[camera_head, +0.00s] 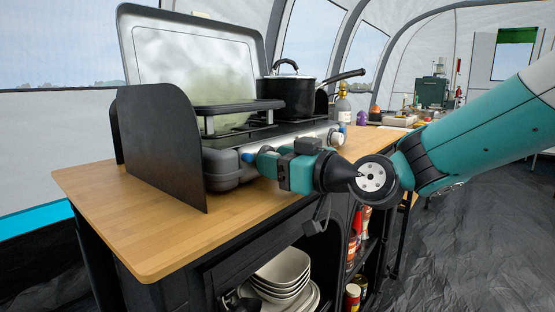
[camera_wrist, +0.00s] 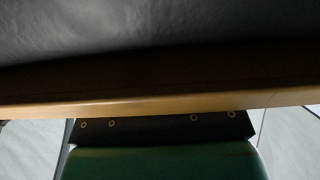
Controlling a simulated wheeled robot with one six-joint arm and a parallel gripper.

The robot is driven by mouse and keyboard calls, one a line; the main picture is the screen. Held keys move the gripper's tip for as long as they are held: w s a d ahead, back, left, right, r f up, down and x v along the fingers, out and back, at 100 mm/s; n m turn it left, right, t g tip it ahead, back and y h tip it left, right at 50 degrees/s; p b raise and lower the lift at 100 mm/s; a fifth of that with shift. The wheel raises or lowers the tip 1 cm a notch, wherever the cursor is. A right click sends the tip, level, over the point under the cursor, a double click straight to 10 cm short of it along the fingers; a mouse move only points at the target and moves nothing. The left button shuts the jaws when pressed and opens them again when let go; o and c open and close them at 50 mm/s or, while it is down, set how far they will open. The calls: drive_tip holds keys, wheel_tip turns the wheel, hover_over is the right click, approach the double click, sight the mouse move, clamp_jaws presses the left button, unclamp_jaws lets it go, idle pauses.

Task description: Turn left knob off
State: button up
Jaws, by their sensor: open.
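The grey camping stove (camera_head: 222,163) stands on the wooden counter with its lid raised. The left knob (camera_head: 249,157) is on its front face; only a small blue part shows beside my gripper. My gripper (camera_head: 262,159) is open at the stove front, with its fingertips at or very near this knob. I cannot tell whether they touch it or sit around it, and the knob's angle is hidden. The right knob (camera_head: 335,138) is pale and shows farther along the front.
A black pot (camera_head: 287,97) and a pan with a long handle stand on the stove. A dark wind guard (camera_head: 160,145) covers the near side. Bottles stand behind the right end. The wooden counter (camera_head: 120,205) is bare at the near left. Plates (camera_head: 283,270) sit on a shelf below.

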drive_tip(key=c, duration=0.6)
drive_tip(key=shift+m+p, duration=0.35)
drive_tip(key=shift+m, duration=1.25)
drive_tip(key=o, duration=0.6)
drive_tip(key=shift+d, duration=0.1)
drive_tip(key=b+v, duration=0.2)
drive_tip(key=v, duration=1.5)
drive_tip(key=shift+s, duration=0.1)
